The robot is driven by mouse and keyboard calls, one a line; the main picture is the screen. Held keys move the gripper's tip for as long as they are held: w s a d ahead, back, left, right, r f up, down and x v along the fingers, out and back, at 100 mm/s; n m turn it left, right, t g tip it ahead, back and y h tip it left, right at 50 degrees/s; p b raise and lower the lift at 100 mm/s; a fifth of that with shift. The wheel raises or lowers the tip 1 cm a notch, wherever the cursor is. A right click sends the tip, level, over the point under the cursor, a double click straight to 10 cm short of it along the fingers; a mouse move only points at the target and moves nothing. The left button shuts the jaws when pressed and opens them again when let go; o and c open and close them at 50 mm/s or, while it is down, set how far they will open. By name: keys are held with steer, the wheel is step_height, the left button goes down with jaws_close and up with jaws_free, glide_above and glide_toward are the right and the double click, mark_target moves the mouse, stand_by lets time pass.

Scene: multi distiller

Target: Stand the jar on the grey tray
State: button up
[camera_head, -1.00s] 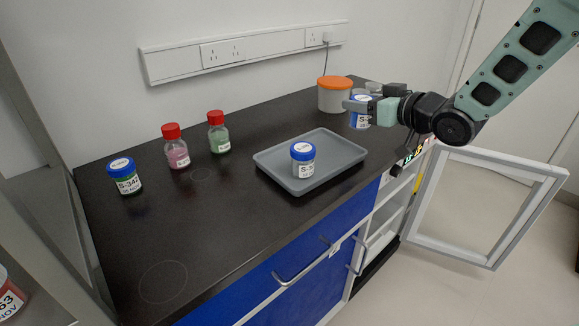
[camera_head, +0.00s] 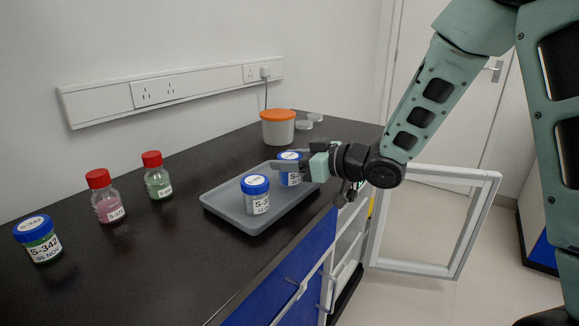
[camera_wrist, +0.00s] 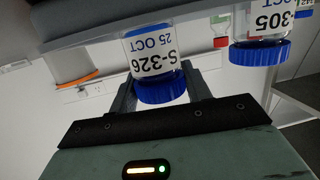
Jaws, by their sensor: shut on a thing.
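A clear jar with a blue lid (camera_head: 291,178) is between the fingers of my gripper (camera_head: 292,167), upright. In the wrist view, which is upside down, its label on the jar (camera_wrist: 152,57) reads S-326, 25 OCT. My gripper (camera_wrist: 163,92) is shut on it. The grey tray (camera_head: 228,212) lies on the dark bench, and the held jar is at its far right part. I cannot tell whether the jar's base touches the tray. A second blue-lidded jar (camera_head: 256,197) stands on the tray, nearer; the wrist view shows this jar (camera_wrist: 262,40) labelled S-305.
A white tub with an orange lid (camera_head: 278,129) stands behind the tray. Two red-capped bottles, pink (camera_head: 106,200) and green (camera_head: 157,178), and another blue-lidded jar (camera_head: 40,242) stand to the left. An open cabinet door (camera_head: 476,225) is at the right.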

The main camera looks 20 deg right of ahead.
steer(key=shift+f, duration=0.35)
steer(key=shift+f, duration=0.2)
steer(key=o, duration=1)
steer(key=shift+r, duration=0.1)
steer(key=shift+r, duration=0.25)
steer(key=p+v, duration=0.1)
steer(key=v, duration=1.1)
steer(key=shift+f, duration=0.2)
